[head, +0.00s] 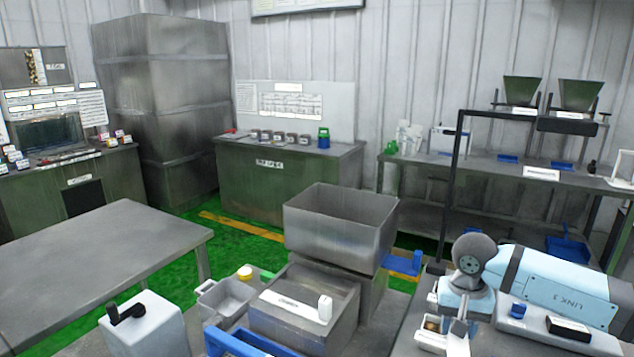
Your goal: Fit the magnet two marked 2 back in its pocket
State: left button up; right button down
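My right arm comes in from the right, and its wrist bends down at the front right. My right gripper (456,328) is small and partly hidden there, over or beside a small white tray (430,346). I cannot tell whether its fingers are open or shut, or whether it holds anything. I cannot make out the magnet marked 2 or its pocket. My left gripper is not in view.
A steel hopper box (334,229) stands on a machine at centre, with a grey bin (224,303) beside it. A white box with a black crank (143,325) is at front left. A bare table (100,250) is at left. Green floor (240,240) shows between.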

pick_arm(q)
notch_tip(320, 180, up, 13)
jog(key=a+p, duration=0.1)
jog(key=p, duration=1.4)
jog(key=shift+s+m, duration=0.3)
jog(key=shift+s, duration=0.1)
pick_arm(e)
jog(key=s+a+r+n, duration=0.3)
jog(key=s+r, duration=0.7)
jog(key=s, duration=0.1)
jog(key=shift+s+a+n, duration=0.15)
jog(key=shift+s+n, duration=0.2)
jog(key=shift+n, duration=0.05)
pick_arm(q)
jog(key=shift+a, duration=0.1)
pick_arm(e)
jog(key=shift+a, duration=0.1)
